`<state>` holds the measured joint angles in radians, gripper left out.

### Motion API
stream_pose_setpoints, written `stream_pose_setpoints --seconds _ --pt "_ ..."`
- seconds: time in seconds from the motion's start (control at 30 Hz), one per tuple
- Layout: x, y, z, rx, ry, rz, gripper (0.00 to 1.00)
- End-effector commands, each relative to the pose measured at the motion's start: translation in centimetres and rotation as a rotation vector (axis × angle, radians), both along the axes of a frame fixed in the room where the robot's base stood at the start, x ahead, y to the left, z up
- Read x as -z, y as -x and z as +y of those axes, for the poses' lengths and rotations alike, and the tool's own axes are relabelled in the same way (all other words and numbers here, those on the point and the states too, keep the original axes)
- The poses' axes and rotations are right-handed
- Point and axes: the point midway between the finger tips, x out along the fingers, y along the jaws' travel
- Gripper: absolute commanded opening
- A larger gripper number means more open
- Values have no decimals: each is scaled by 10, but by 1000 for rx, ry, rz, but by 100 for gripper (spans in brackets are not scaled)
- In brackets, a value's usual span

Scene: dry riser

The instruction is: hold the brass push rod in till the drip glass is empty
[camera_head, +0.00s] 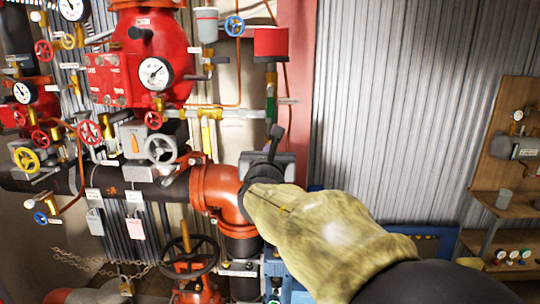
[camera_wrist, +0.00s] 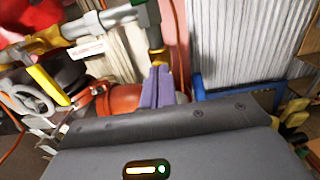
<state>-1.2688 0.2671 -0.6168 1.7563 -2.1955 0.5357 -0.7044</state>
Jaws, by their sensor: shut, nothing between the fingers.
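My gripper (camera_head: 276,132) is shut and empty, at the end of my arm in its pale yellow sleeve. In the wrist view its two grey-violet fingers (camera_wrist: 156,88) stand together, pointing up. A brass-yellow fitting (camera_wrist: 158,57) shows right at the fingertips, under a grey downpipe (camera_wrist: 153,30). I cannot tell whether the fingers touch it, nor whether it is the brass push rod. The downpipe, with a green section (camera_head: 271,82), hangs below a red box (camera_head: 271,41) in the head view. I cannot make out the drip glass or its level in either view.
A large orange-red pipe elbow (camera_head: 222,190) lies behind my gripper. A yellow lever (camera_head: 205,132) and several handwheels and gauges crowd the left. A black handwheel (camera_head: 189,255) stands below. The corrugated wall (camera_head: 410,90) at right is bare, with shelves (camera_head: 510,205) beyond.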

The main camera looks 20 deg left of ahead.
Motion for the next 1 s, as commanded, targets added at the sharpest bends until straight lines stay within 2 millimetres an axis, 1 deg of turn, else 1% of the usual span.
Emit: stream_pose_setpoints --seconds 0.03,0.67,0.77,0.87,1.0 --pt "-4 -1 -2 4 -3 -8 0" --pt "-3 0 -3 5 -4 -6 0" --pt "-3 4 -5 6 -6 -6 0" --pt "-2 14 -8 4 -5 -5 0" --pt "-1 34 -11 -2 -6 -6 0"
